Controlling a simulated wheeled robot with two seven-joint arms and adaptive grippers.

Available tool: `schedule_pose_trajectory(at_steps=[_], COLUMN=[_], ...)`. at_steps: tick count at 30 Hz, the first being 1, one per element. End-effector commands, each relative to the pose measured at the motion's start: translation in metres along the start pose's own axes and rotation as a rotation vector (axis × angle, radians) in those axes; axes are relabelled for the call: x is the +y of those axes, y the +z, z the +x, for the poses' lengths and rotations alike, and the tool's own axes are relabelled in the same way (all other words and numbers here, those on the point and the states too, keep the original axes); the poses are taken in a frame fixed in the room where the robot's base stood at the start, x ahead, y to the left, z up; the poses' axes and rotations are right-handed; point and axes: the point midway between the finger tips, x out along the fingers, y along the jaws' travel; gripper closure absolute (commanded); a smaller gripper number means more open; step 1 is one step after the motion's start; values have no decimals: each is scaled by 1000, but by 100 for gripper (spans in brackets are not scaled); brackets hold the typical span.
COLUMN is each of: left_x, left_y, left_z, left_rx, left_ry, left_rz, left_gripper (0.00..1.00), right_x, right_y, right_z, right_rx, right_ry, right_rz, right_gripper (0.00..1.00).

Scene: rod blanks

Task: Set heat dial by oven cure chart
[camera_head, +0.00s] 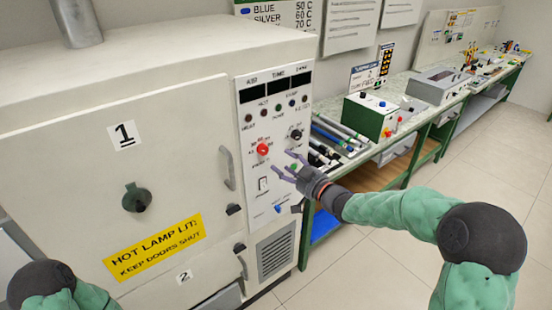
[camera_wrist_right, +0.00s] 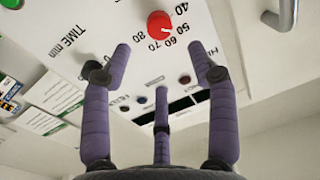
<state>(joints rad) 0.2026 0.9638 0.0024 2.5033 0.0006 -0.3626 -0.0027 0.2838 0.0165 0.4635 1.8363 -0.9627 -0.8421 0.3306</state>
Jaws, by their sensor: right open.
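The red heat dial (camera_head: 262,150) is on the oven's white control panel (camera_head: 270,189), and it also shows in the right wrist view (camera_wrist_right: 159,24) with numbers from 40 to 80 beside it. Its exact setting is too small to tell. My right gripper (camera_head: 286,163) is open and empty in front of the panel, just right of the red dial. In the right wrist view its purple fingers (camera_wrist_right: 161,52) are spread, with the dial beyond the tips, apart from them. The cure chart (camera_head: 282,13) reads blue 50 C, silver 60 C; its other row's colour is hidden. My left gripper is out of view.
A black dial (camera_head: 296,134) sits right of the red one. The oven door (camera_head: 75,140) is shut, and its handle (camera_head: 228,165) juts out left of the panel. A bench (camera_head: 425,112) with rods and a green box (camera_head: 370,116) stands right. The floor in front is clear.

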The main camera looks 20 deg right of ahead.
Motion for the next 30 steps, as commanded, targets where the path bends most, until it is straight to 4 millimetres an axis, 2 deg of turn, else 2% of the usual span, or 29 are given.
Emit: schedule_pose_trajectory(at_steps=[3,7,23,26,29,30], left_x=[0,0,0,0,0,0], left_y=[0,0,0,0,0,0], left_z=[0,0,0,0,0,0], left_rx=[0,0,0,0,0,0], left_ry=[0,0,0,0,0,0], left_rz=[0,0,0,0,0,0], left_gripper=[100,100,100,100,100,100], right_x=[1,1,0,-2,-7,-10], right_y=[-1,0,1,14,49,68], right_z=[-16,-25,-27,-24,-20,-18], right_rx=[1,0,-1,-24,-87,-122], right_ry=[1,1,0,7,26,37], right_rz=[-1,0,2,25,85,117], right_gripper=[41,41,41,41,41,41])
